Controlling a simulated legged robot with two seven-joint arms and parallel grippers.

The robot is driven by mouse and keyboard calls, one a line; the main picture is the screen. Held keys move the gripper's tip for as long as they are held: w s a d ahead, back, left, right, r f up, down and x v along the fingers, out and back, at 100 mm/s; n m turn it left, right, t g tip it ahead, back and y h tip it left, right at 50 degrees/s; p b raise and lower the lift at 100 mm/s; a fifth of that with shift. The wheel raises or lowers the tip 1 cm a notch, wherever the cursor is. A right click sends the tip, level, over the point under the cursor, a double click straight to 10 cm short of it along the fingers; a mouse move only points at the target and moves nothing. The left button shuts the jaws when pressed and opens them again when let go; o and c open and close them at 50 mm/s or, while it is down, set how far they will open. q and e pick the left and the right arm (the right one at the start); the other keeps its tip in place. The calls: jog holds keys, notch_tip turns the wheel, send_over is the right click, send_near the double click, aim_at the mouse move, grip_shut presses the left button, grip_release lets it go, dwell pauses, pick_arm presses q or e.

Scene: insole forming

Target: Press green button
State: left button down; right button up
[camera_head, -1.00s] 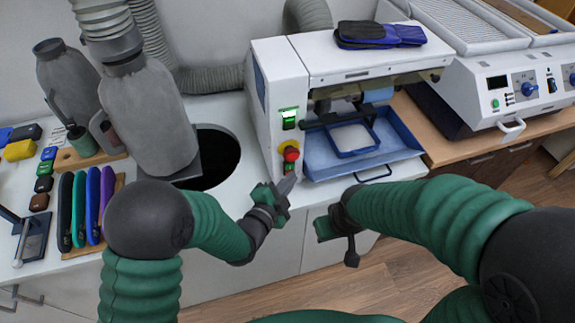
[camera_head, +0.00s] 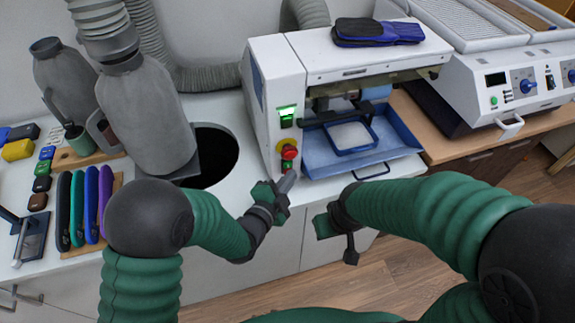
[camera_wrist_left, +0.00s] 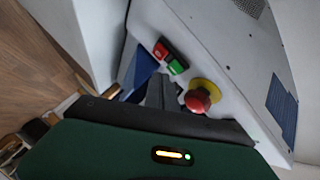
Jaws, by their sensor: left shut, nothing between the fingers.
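The white press machine (camera_head: 262,110) has a red emergency stop knob on a yellow base (camera_head: 289,153) on its front panel. A small green button (camera_head: 287,166) is just below the knob, partly hidden by my left gripper. In the left wrist view the green button (camera_wrist_left: 177,66) sits beside a red one (camera_wrist_left: 161,49), with the red knob (camera_wrist_left: 197,100) to the right. My left gripper (camera_head: 288,181) is shut and empty, its tips close to the green button. Contact cannot be told. My right gripper (camera_head: 325,224) hangs in front of the machine; its fingers are unclear.
A lit green switch (camera_head: 287,112) is above the knob. A blue tray (camera_head: 396,139) with a frame juts out on the right. A dark round opening (camera_head: 217,157) and a grey bottle-shaped unit (camera_head: 148,118) are on the left. Coloured insoles (camera_head: 79,207) lie far left.

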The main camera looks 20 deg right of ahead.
pick_arm(q)
jog(key=shift+d, duration=0.3)
pick_arm(e)
jog(key=shift+d, duration=0.3)
pick_arm(q)
jog(key=shift+a, duration=0.2)
pick_arm(e)
jog(key=shift+a, duration=0.2)
pick_arm(q)
jog(key=shift+w, duration=0.1)
jog(key=shift+w+d, duration=0.15)
jog(key=shift+w, duration=0.15)
pick_arm(e)
jog(key=shift+d+f, duration=0.1)
jog(key=shift+f, duration=0.1)
